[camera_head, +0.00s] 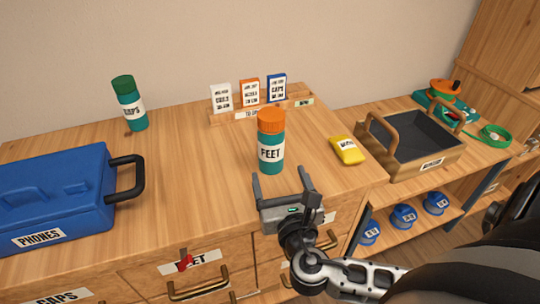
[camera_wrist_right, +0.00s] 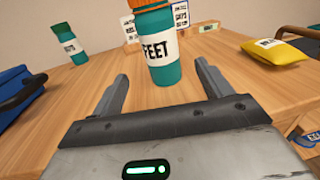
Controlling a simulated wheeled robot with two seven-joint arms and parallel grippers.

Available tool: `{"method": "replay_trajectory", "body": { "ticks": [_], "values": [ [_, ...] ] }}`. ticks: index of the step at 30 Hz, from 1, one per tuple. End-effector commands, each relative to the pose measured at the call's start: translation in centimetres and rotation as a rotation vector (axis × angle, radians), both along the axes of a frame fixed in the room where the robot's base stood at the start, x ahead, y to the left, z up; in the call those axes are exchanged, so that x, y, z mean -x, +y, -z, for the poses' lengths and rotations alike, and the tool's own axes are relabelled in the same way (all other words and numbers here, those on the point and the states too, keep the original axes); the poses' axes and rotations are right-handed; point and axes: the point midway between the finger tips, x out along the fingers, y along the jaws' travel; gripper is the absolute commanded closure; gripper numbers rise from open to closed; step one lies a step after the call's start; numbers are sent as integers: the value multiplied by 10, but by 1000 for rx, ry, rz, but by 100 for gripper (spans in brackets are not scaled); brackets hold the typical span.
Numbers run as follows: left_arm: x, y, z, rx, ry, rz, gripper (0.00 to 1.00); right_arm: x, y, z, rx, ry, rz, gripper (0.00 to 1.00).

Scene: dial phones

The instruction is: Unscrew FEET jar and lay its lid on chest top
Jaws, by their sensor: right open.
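The FEET jar (camera_head: 271,150) is teal with a white label and stands upright on the wooden chest top (camera_head: 190,170). Its orange lid (camera_head: 271,121) is on it. My right gripper (camera_head: 280,180) is open and empty at the chest's front edge, just in front of the jar and apart from it. In the right wrist view the FEET jar (camera_wrist_right: 160,55) stands beyond and between the open fingers (camera_wrist_right: 160,90); its orange lid (camera_wrist_right: 150,4) is cut by the top edge. My left gripper is not in view.
A teal jar with a green lid (camera_head: 129,104) stands at the back left. A blue PHONES case (camera_head: 60,195) is at the left. Three cards (camera_head: 250,93) stand in a wooden holder behind the jar. A yellow pouch (camera_head: 346,150) and wooden tray (camera_head: 420,155) are at the right.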

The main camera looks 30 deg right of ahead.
Motion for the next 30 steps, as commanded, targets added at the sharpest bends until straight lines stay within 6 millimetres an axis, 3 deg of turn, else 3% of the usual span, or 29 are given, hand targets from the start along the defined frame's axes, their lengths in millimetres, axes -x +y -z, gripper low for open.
{"method": "replay_trajectory", "body": {
  "ticks": [4, 13, 21, 30],
  "values": [
    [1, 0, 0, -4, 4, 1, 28, -27, -10, -1, 0, -1, 0, 22],
    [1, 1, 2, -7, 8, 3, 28, -50, -20, 0, -1, 0, -1, 22],
    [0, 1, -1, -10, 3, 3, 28, -85, -35, 1, -2, 0, 0, 22],
    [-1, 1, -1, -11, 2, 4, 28, -90, -37, 2, -5, 4, -2, 22]
  ]
}}
